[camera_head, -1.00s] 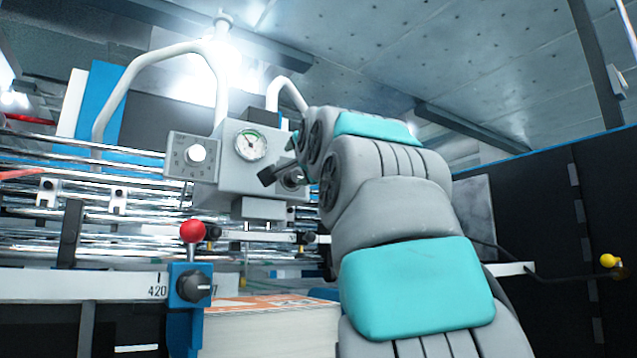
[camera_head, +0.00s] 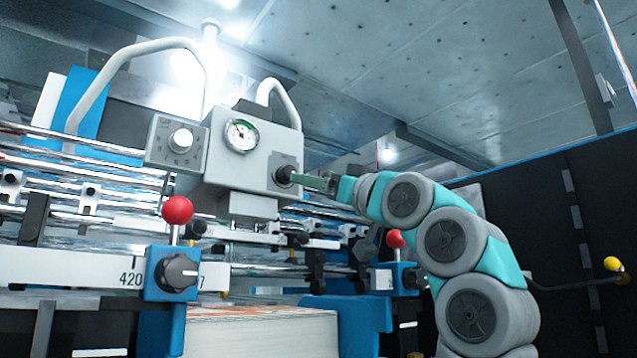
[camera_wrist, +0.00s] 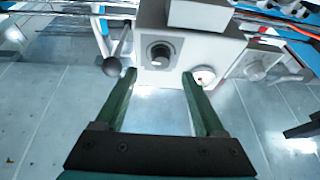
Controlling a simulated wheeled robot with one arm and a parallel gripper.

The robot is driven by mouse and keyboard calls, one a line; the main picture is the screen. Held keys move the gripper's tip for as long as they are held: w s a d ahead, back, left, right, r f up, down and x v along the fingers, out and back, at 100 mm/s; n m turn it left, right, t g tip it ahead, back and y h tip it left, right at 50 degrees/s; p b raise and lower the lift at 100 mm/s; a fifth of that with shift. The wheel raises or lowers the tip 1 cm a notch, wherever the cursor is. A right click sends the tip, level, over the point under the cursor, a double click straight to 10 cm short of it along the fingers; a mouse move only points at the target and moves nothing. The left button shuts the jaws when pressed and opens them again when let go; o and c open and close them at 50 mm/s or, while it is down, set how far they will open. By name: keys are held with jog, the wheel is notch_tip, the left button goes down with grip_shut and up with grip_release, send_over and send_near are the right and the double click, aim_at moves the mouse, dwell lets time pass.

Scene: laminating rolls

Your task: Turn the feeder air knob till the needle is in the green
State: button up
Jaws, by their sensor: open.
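A grey control box (camera_head: 228,178) carries a round white gauge (camera_head: 241,135) with a green band at the upper part of its dial. The needle is too small to read surely. A dark round knob (camera_head: 286,175) is on the same box, right of the gauge. My gripper (camera_head: 305,180) reaches it from the right. In the wrist view, the knob (camera_wrist: 160,53) shows ahead, between the lines of my open green fingers (camera_wrist: 158,74), with nothing held. The fingertips look just short of the knob. The gauge (camera_wrist: 204,76) is beside the right fingertip there.
A smaller box with a pale dial knob (camera_head: 181,139) is left of the gauge. A red ball lever (camera_head: 177,210) and a blue clamp with a black knob (camera_head: 178,273) stand lower left. A paper stack (camera_head: 262,332) lies below. A ball-ended lever (camera_wrist: 112,66) is beside the left finger.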

aim_at(287, 174)
jog(key=p+x, duration=0.2)
jog(key=x, duration=0.5)
jog(key=shift+a+r+p, duration=0.2)
jog(key=shift+a+p, duration=0.05)
jog(key=shift+p, duration=0.1)
jog(key=shift+w, duration=0.15)
grip_shut()
dwell(0.3)
